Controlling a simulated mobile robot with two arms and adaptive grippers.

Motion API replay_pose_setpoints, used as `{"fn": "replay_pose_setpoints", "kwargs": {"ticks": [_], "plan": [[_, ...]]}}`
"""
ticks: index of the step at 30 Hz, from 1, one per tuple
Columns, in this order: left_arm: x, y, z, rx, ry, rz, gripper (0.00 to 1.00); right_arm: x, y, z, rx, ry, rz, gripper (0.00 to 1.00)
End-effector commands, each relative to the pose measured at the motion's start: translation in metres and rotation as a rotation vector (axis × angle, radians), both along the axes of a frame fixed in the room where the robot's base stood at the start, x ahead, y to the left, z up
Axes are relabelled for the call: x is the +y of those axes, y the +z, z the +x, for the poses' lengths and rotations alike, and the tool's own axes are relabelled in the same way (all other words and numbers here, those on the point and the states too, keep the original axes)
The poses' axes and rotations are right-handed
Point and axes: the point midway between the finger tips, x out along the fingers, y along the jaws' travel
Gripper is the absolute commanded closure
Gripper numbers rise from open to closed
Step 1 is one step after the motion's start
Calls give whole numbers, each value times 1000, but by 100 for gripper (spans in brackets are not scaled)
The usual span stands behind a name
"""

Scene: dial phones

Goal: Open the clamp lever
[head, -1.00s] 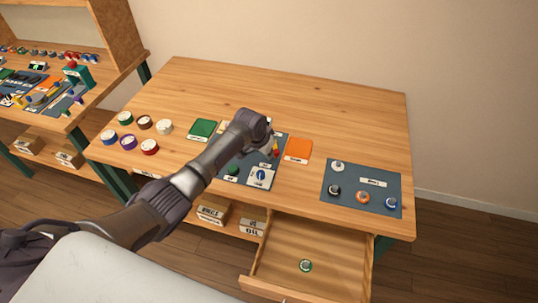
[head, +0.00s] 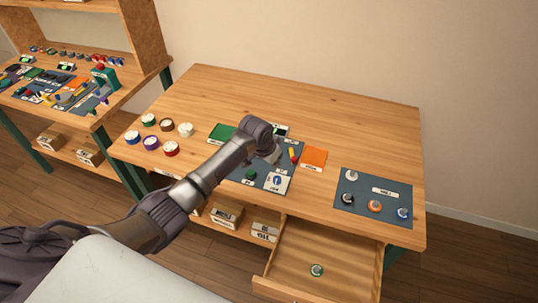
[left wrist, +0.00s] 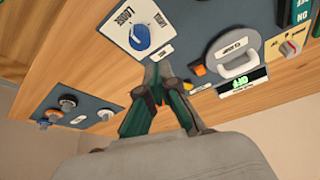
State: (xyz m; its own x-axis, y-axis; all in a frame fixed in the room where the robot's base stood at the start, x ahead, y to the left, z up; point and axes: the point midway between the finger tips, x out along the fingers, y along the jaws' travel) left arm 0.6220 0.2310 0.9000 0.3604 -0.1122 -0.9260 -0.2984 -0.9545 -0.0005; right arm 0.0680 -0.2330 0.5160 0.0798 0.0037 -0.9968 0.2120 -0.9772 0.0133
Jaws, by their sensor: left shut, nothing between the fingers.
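A blue lever or knob (left wrist: 140,37) sits on a white plate (left wrist: 118,20) with a word that reads like LOOSE. The same blue part (head: 277,181) shows at the near right of the dark panel (head: 262,186) in the head view. I cannot tell for sure which part is the clamp lever. My left gripper (head: 274,156) is over the panel, its tips mostly hidden by the wrist. In the left wrist view its green fingers (left wrist: 156,76) are shut and empty, their tips just beside the white plate. Contact cannot be told. My right gripper is out of view.
A grey handle (left wrist: 237,62), an orange part (left wrist: 197,70) and a green-lit display (left wrist: 243,84) are close by. An orange square (head: 314,158) and a second panel (head: 365,212) with knobs lie to the right. An open drawer (head: 336,247) juts out in front.

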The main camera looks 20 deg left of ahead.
Motion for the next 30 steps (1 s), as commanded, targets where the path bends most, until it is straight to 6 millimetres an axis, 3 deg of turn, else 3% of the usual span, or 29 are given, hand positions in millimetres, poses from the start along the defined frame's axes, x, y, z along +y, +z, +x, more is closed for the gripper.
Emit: {"fn": "replay_pose_setpoints", "kwargs": {"ticks": [6,12,21,30], "plan": [[3,36,-14,-4,-2,1,100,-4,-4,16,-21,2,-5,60],[4,53,-22,-1,0,0,100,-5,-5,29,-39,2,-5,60],[4,56,-22,-1,0,0,100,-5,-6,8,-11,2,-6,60],[3,54,-24,1,-3,-1,100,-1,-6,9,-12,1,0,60]]}}
